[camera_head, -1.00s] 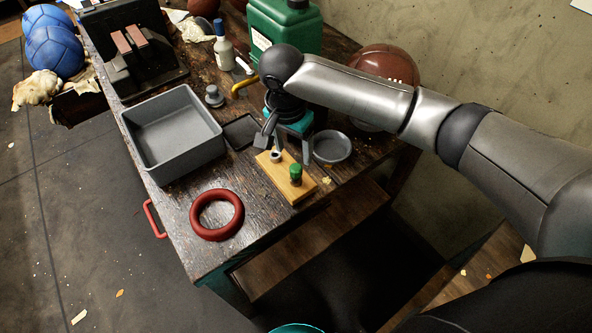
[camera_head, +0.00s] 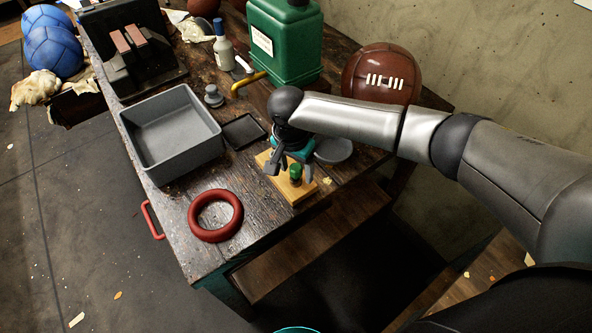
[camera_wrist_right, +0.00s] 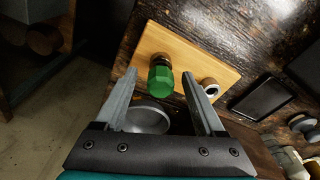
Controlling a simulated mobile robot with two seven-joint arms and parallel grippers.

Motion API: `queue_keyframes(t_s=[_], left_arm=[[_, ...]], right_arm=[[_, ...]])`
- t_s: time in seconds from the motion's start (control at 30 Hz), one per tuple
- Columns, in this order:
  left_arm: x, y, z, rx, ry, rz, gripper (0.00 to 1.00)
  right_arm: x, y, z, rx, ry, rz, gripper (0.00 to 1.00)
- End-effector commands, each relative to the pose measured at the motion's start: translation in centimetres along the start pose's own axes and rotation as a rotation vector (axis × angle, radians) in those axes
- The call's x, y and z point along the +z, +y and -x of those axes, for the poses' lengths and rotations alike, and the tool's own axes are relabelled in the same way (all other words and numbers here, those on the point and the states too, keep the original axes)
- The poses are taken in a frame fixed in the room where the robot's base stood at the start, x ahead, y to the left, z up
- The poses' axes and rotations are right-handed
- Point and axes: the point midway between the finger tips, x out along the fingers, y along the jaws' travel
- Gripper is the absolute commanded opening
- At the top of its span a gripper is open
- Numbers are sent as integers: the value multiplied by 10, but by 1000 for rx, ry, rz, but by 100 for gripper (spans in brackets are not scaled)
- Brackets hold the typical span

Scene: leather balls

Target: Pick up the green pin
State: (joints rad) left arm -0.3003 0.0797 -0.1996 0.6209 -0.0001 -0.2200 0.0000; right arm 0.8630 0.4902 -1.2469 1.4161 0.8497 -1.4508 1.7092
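The green pin (camera_head: 296,172) stands on a small wooden board (camera_head: 299,193) near the right edge of the workbench. In the right wrist view the green pin (camera_wrist_right: 160,78) shows a faceted green head, between the two fingers and near their tips. My right gripper (camera_head: 290,170) is over the board with its fingers apart; in the wrist view the gripper (camera_wrist_right: 157,85) is open, with visible gaps beside the pin. A pale ring-like piece (camera_wrist_right: 210,88) sits on the board next to the right finger. My left gripper is not in view.
A grey bin (camera_head: 170,135), a red ring (camera_head: 216,215) and a dark square tray (camera_head: 243,132) lie left of the board. A round grey dish (camera_head: 335,150) is close behind it. A green canister (camera_head: 287,45) and a brown ball (camera_head: 382,75) stand farther back.

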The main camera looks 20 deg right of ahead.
Motion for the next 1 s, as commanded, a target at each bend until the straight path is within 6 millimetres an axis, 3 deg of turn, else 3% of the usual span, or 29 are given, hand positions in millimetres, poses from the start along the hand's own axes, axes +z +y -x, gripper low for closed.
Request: queue_keyframes(t_s=[0.07,0.6,1.0], left_arm=[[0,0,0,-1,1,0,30],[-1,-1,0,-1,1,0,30],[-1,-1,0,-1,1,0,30]], right_arm=[[0,0,0,0,0,0,62],[0,0,0,0,0,0,1],[-1,0,2,0,0,-1,0]])
